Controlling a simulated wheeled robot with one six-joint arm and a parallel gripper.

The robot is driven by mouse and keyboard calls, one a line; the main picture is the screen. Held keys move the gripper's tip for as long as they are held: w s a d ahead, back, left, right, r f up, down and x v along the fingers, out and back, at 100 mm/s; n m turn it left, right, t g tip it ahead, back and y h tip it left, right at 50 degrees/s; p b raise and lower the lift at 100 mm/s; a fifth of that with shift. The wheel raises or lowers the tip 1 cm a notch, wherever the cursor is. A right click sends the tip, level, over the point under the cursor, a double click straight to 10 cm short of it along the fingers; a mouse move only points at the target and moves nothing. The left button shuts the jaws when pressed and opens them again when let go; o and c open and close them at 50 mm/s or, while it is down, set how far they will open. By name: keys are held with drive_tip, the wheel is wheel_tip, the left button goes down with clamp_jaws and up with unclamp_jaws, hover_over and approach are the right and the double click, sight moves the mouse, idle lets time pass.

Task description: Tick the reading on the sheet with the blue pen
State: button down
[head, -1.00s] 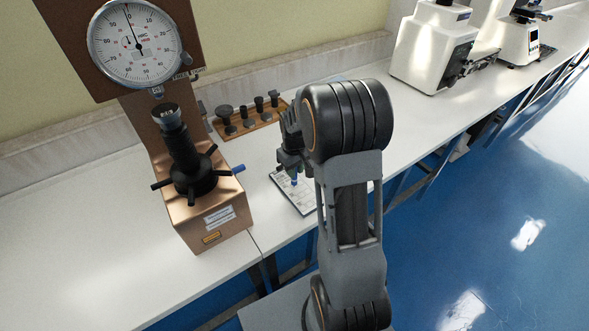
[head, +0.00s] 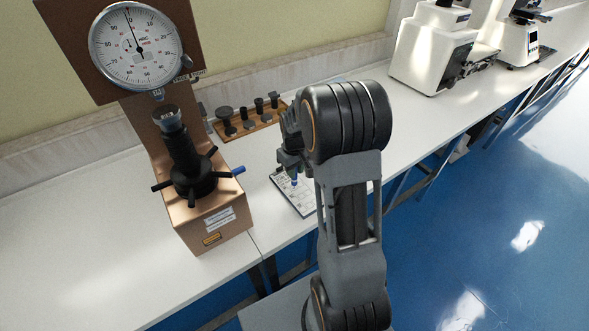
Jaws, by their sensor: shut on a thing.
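The sheet (head: 301,200) lies on the white bench, a printed page with a dark edge, partly hidden behind my arm. My gripper (head: 293,170) points down above the sheet, shut on the blue pen (head: 294,182). Only a short blue piece of the pen shows below the fingers. I cannot tell whether its tip touches the paper. The hardness tester (head: 205,215) stands to the left, copper-coloured, with a round white dial (head: 135,45) at the top. The dial's needle points close to the top.
A wooden rack (head: 247,126) with several dark anvils stands at the back of the bench. A blue-tipped handle (head: 238,170) juts from the tester towards the sheet. White machines (head: 432,47) stand farther right. The bench left of the tester is clear.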

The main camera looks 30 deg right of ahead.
drive_tip(key=shift+r+p, duration=2.05)
drive_tip(key=shift+r, duration=0.85)
